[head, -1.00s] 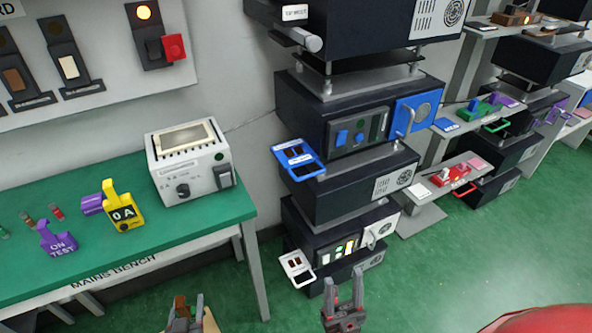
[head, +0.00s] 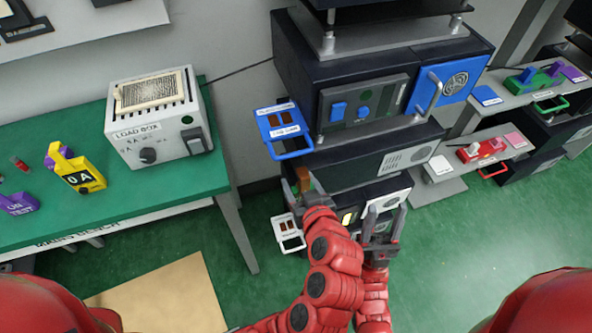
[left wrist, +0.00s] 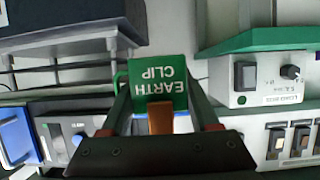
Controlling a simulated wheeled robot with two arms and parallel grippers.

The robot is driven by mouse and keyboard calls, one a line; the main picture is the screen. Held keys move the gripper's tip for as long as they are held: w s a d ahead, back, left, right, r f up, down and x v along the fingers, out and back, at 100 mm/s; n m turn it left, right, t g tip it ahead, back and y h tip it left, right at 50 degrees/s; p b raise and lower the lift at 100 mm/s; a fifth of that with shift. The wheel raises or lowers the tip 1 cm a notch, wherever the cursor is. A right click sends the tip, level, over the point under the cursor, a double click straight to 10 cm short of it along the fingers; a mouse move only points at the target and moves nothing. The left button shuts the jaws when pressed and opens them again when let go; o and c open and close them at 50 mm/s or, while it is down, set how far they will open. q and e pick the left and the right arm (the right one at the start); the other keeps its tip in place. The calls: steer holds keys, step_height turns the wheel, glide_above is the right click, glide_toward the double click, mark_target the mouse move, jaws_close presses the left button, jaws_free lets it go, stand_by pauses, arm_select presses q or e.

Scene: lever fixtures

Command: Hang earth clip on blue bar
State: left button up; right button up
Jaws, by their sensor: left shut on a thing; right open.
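The earth clip (left wrist: 158,84) is a green block with upside-down "EARTH CLIP" lettering and an orange-brown part (left wrist: 160,120) in the left wrist view. My left gripper (head: 305,184) is shut on it; in the head view only the brown part (head: 304,178) shows clearly. The blue bar (head: 293,155) is the front rail of a blue bracket on the upper dark unit. My left gripper is below this rail in the picture, apart from it as far as I can tell. My right gripper (head: 386,213) is open and empty, in front of the lower unit.
A white bracket (head: 289,240) sits low on the rack, left of my arms. Shelves with red and green fixtures stand at right.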

arm_select(q)
steer(key=w+a+f+p, duration=0.1)
steer(key=w+a, duration=0.1)
steer(key=w, duration=0.5)
stand_by(0.8)
steer(key=shift+p, duration=0.3)
steer(key=o, duration=1.4)
steer(key=shift+o, duration=0.2)
steer(key=shift+s, duration=0.15)
